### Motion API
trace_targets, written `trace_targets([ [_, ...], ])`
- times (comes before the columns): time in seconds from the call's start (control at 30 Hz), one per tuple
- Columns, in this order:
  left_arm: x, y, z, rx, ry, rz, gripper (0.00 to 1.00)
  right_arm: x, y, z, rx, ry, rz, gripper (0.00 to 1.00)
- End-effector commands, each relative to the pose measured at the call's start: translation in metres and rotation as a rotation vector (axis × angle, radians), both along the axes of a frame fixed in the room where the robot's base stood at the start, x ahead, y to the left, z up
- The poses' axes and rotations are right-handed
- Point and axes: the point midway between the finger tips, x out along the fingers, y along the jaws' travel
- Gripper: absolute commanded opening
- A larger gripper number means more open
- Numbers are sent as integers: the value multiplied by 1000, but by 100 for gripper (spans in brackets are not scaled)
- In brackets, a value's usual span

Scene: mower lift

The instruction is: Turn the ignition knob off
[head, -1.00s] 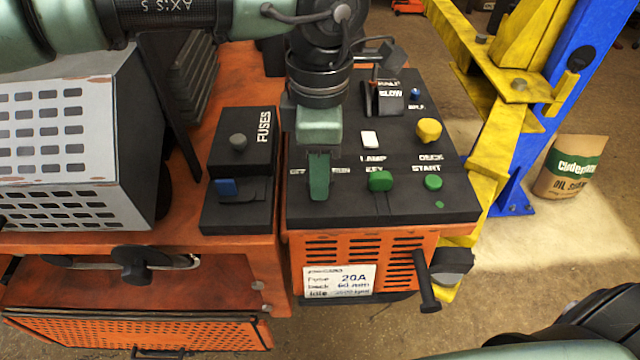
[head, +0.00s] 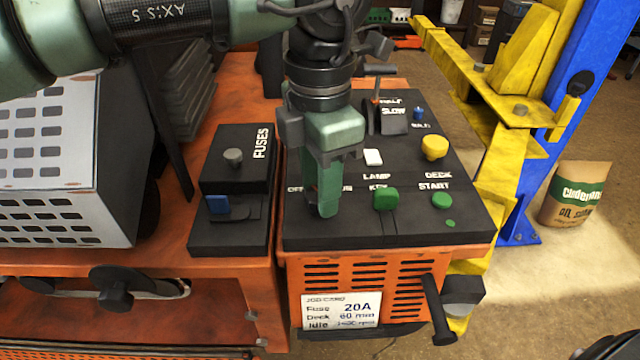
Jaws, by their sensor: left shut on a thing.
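The black control panel (head: 430,218) sits on top of the orange mower body. My left gripper (head: 327,208) points down onto its front left part, beside the "OFF" label. It is shut on what I take to be the ignition knob, which the fingers hide almost wholly; only a small reddish bit shows beside them. The knob's exact angle cannot be seen. My right gripper is not in view; only a dark part of my right arm shows at the lower right corner.
Right of the gripper are a green key knob (head: 385,198), a green start button (head: 442,201), a white lamp switch (head: 373,157) and a yellow deck knob (head: 434,147). The fuse box (head: 232,185) stands to the left. A yellow and blue lift frame (head: 545,130) rises at right.

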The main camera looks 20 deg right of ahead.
Motion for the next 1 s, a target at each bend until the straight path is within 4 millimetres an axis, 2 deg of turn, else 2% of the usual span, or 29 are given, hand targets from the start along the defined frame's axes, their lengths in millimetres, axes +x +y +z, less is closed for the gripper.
trace_targets([
  [0.23, 1, 0, 2, -3, -3, 5, 0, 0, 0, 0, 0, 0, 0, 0],
  [0.27, 1, 0, 2, -3, -3, 5, 39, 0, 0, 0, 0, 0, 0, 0],
  [0.33, 1, 0, 2, -3, -3, 4, 57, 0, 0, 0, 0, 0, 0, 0],
  [0.63, 1, 0, 1, -2, -1, 2, 57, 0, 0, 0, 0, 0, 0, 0],
  [0.73, 1, -1, 6, -3, -1, 2, 57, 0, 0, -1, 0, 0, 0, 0],
  [1.0, 1, -1, 50, -5, -3, 4, 57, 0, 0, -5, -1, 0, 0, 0],
])
